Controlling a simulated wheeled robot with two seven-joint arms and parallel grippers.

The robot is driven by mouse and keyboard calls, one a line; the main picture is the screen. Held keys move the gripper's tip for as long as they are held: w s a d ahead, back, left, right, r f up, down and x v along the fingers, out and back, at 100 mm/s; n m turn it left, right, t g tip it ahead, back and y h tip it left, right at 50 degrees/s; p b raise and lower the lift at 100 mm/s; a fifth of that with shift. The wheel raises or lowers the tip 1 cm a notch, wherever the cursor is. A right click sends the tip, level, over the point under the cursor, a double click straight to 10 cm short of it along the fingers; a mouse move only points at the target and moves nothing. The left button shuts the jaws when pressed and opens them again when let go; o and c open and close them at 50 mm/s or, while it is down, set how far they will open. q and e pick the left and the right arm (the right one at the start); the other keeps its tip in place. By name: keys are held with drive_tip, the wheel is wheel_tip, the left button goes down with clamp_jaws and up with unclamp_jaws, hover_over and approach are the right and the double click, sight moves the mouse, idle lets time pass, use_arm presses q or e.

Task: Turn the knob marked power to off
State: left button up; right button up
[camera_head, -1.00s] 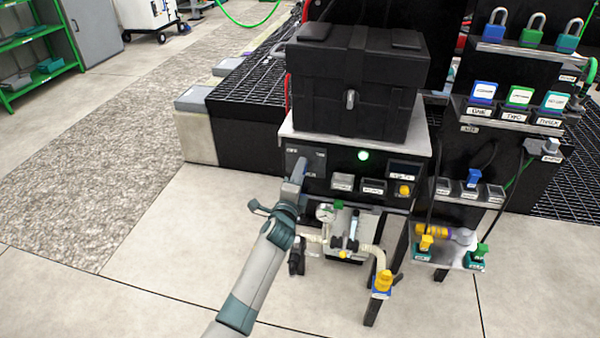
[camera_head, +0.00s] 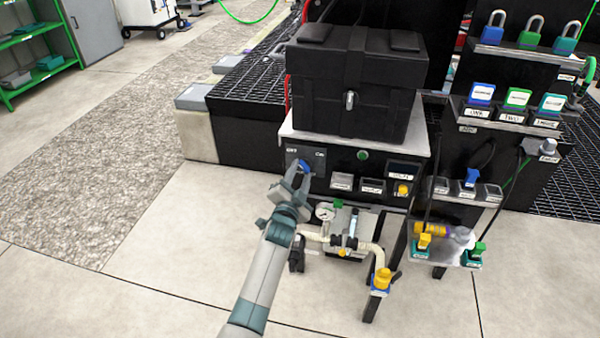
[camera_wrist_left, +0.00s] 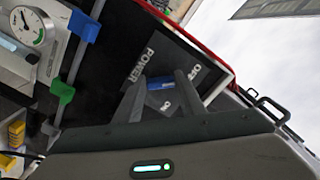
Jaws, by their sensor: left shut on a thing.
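The power knob (camera_head: 305,166) is blue and sits on the black front panel (camera_head: 320,187) below the black case, between labels reading OFF and ON. In the left wrist view the knob (camera_wrist_left: 160,83) shows between my two dark finger tips, with the word POWER beside it. My left gripper (camera_head: 303,172) is shut on the knob, with one finger on each side. The fingers hide part of the knob, so its exact pointing is hard to tell. The round indicator lamp (camera_head: 363,155) on the panel is dark green and unlit. My right gripper is not in view.
A gauge (camera_head: 324,211) and pipework with a yellow valve (camera_head: 382,279) stand below the panel, close to my left forearm. A black case (camera_head: 355,80) sits on top. A rack with padlocks (camera_head: 529,40) stands at the right. The floor at left is clear.

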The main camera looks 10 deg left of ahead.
use_arm(q)
drive_tip(key=shift+f+n, duration=0.1)
drive_tip(key=shift+n, duration=0.3)
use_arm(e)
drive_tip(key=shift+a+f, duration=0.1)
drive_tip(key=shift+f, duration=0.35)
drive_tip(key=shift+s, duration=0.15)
use_arm(q)
drive_tip(key=o, duration=1)
drive_tip(key=shift+o, duration=0.2)
drive_tip(key=s+p, duration=0.1)
drive_tip(key=s, duration=1.6)
drive_tip(key=shift+s, duration=0.2)
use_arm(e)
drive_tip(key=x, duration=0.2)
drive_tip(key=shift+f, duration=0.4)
